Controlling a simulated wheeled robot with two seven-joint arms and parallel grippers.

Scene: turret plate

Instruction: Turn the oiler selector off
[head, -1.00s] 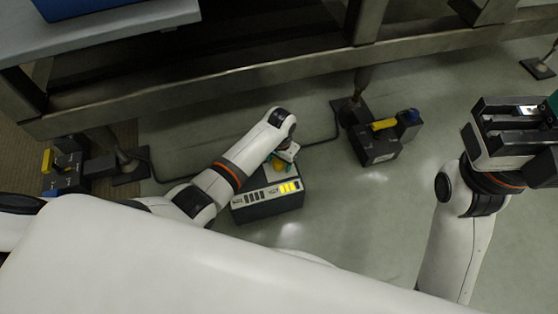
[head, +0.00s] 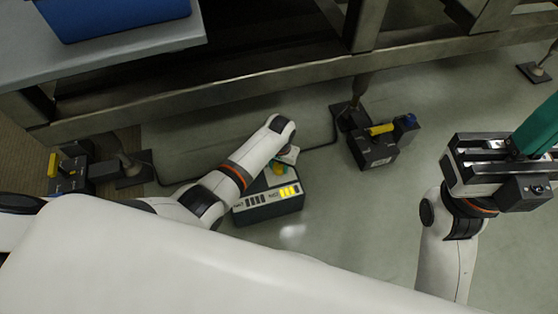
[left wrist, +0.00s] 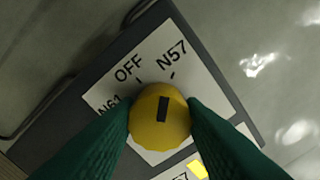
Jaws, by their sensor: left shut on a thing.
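The oiler selector is a round yellow knob (left wrist: 150,128) with a black pointer mark, in the left wrist view. It sits on a white label plate (left wrist: 120,62) printed N61, OFF and N57. The mark points between the OFF and N57 ticks, closer to N57. My left gripper (left wrist: 160,120) is shut on the knob, a green finger on each side. In the head view the knob (head: 279,169) shows small on top of the dark oiler box (head: 268,210), partly hidden by my left wrist. My right gripper (head: 530,145) is at the right, away from the box; its finger gap is unclear.
A dark unit with a yellow bar and blue knob (head: 376,148) stands right of the box, another (head: 68,172) at far left. A metal frame (head: 240,98) runs behind; a blue bin (head: 115,15) sits above.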

